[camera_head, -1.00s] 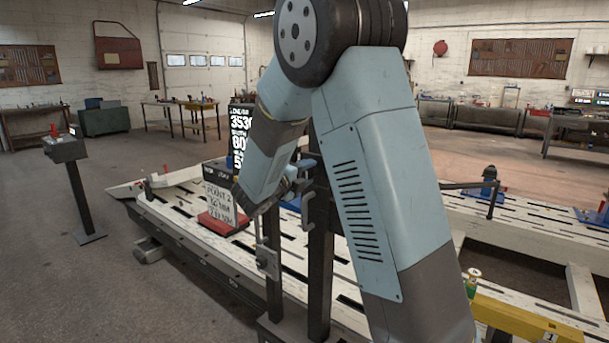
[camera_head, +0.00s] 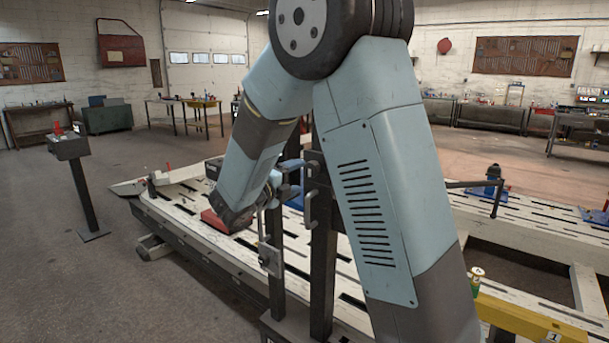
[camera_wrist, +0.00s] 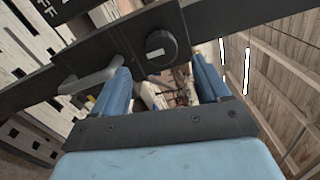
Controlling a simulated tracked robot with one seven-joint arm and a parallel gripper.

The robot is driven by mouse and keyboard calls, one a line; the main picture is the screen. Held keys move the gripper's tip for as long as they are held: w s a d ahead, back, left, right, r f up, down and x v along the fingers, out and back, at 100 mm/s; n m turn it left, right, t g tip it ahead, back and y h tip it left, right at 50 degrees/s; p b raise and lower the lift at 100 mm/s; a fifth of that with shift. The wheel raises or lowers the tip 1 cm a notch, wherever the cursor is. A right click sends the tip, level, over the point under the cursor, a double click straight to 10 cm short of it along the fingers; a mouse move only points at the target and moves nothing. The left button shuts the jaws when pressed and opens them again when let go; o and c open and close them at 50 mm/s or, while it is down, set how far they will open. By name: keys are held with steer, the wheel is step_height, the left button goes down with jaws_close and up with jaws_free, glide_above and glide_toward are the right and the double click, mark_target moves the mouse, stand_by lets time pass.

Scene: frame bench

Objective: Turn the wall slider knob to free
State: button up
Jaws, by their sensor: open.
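The round black knob (camera_wrist: 161,48) with a short white mark shows in the wrist view, on a dark bar. I take it to be the slider knob. My gripper (camera_wrist: 163,78) has its two blue fingers apart, with the knob beyond the gap between them and nothing held. A grey bent handle (camera_wrist: 88,80) on the same bar lies by the left finger; I cannot tell whether they touch. In the head view my gripper (camera_head: 289,178) is beside a dark upright post (camera_head: 322,260). The knob cannot be made out there.
A slotted pale frame bench (camera_head: 190,225) stretches below my arm. A second dark upright with a grey plate (camera_head: 269,260) stands just left of the post. A yellow beam (camera_head: 520,318) lies at lower right. A pedestal box (camera_head: 70,147) stands left, with open floor around it.

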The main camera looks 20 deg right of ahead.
steer(key=v, duration=0.6)
steer(key=shift+s+a, duration=0.25)
steer(key=shift+a, duration=0.05)
